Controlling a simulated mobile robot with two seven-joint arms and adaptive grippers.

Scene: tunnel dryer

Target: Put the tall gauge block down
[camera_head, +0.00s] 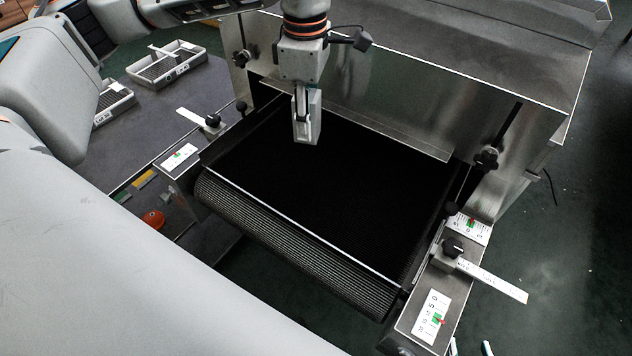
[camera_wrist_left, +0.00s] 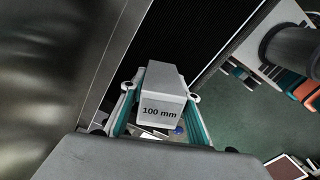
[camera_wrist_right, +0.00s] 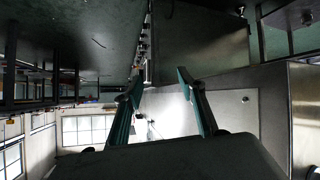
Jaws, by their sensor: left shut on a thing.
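The tall gauge block (camera_head: 307,125) is a grey upright block below my left gripper (camera_head: 304,100), over the black conveyor belt (camera_head: 330,190) near the dryer opening. In the left wrist view the block (camera_wrist_left: 161,84), marked "100 mm", sits between the teal fingers of my left gripper (camera_wrist_left: 161,93), which is shut on it. Whether its bottom touches the belt cannot be told. My right gripper (camera_wrist_right: 158,82) is open and empty in the right wrist view. Its fingertips (camera_head: 470,348) just show at the bottom edge of the head view, right of the belt.
The steel dryer hood (camera_head: 400,95) stands behind the belt. Rulers and black knobs (camera_head: 453,246) flank the belt. A grey table (camera_head: 130,130) at the left carries trays (camera_head: 168,66). An orange round thing (camera_head: 154,219) lies left of the belt. The belt's front is clear.

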